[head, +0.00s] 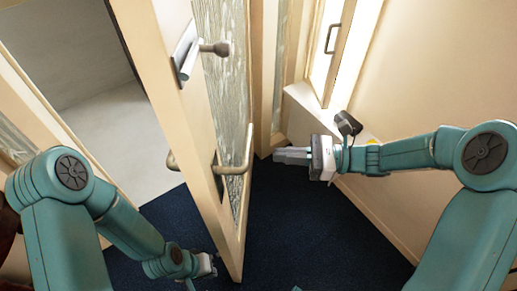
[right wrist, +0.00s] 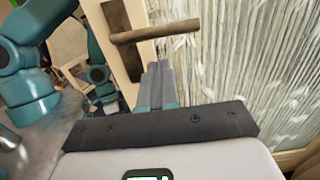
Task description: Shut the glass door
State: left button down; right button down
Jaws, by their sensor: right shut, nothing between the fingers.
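The glass door (head: 180,110) stands open in the head view, its cream edge facing me, with a streaky glass panel (head: 225,85). A lever handle (head: 238,160) sticks out on its right face. My right gripper (head: 278,155) is shut and empty, to the right of the handle and apart from it in the head view. In the right wrist view the closed fingers (right wrist: 160,75) point toward the door, below the handle (right wrist: 155,31), with the glass (right wrist: 260,80) to the right. My left gripper (head: 211,264) is low beside the door's left side; its fingers are too small to read.
Dark blue carpet (head: 290,215) covers the floor and is clear right of the door. A window with a handle (head: 333,38) and a pale sill are at the back right. A plain beige wall (head: 430,75) runs along the right. A pale floor (head: 125,135) lies beyond the doorway at left.

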jog(key=w+a+p, duration=0.1)
jog(key=a+p, duration=0.2)
jog(key=a, duration=0.9)
jog(key=shift+w+a, duration=0.35)
jog(key=shift+w, duration=0.05)
jog(key=shift+a+f, duration=0.1)
